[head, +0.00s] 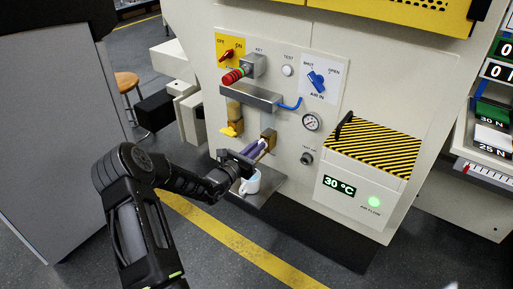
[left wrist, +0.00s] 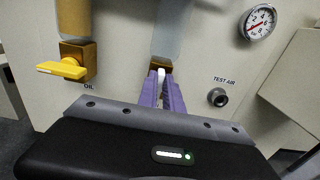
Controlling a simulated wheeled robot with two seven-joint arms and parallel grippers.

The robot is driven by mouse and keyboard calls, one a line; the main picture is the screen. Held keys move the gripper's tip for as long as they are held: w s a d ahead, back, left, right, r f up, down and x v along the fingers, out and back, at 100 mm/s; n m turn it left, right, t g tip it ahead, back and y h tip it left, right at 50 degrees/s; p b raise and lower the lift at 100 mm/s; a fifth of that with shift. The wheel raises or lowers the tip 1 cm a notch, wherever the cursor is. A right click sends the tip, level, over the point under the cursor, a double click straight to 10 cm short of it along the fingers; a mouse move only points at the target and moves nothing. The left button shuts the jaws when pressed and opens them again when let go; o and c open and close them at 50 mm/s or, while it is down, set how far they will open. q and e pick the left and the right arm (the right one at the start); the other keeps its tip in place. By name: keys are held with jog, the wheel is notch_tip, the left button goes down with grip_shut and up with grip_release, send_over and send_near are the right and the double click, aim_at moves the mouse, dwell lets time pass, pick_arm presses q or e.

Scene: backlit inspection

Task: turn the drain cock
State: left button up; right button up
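The drain cock (left wrist: 161,73) shows as a small white piece at the brass block (head: 268,134) under the right-hand clear bowl. It also lies between the purple fingers of my left gripper (head: 257,147). In the left wrist view the fingers (left wrist: 161,85) lie close on both sides of the white piece, with no clear gap, so the gripper looks shut on it. The fingers hide most of the cock. My right gripper is not in view.
A white cup (head: 250,184) stands on a shelf (head: 266,187) below my left gripper. A yellow lever (left wrist: 62,68) marked OIL is to the left. A gauge (head: 311,122), a test-air port (head: 307,158) and a striped box (head: 372,148) are to the right.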

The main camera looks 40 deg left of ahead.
pick_arm(q)
grip_shut()
